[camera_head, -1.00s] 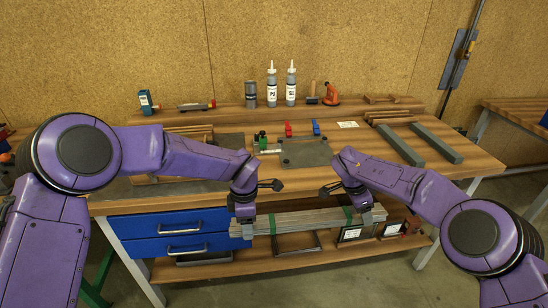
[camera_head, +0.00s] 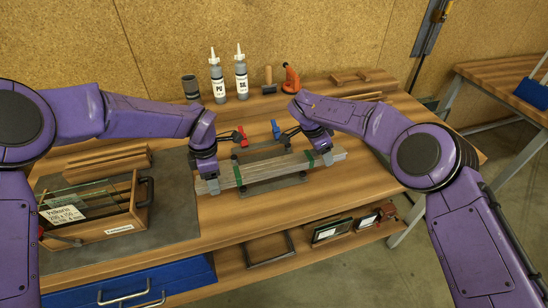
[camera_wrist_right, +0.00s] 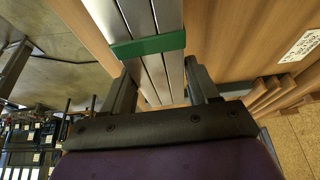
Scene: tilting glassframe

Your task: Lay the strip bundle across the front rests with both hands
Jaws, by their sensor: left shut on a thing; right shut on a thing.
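The strip bundle (camera_head: 268,168) is a stack of long grey strips tied with green bands. It spans between my two grippers over the front of the bench, above a dark grey plate (camera_head: 290,182). My left gripper (camera_head: 211,184) is shut on its left end. My right gripper (camera_head: 326,158) is shut on it near the right end, beside a green band. In the right wrist view the bundle (camera_wrist_right: 167,70) passes between the fingers (camera_wrist_right: 163,88), with the green band (camera_wrist_right: 148,46) just beyond them. I cannot tell whether the bundle touches anything beneath, and I cannot make out the front rests for certain.
A wooden box (camera_head: 110,218) with glass panes and a label stands on a dark mat (camera_head: 178,205) at left. Two bottles (camera_head: 241,75), a grey can (camera_head: 191,88) and an orange tool (camera_head: 291,78) stand at the back. Small framed panes (camera_head: 332,230) are on the lower shelf.

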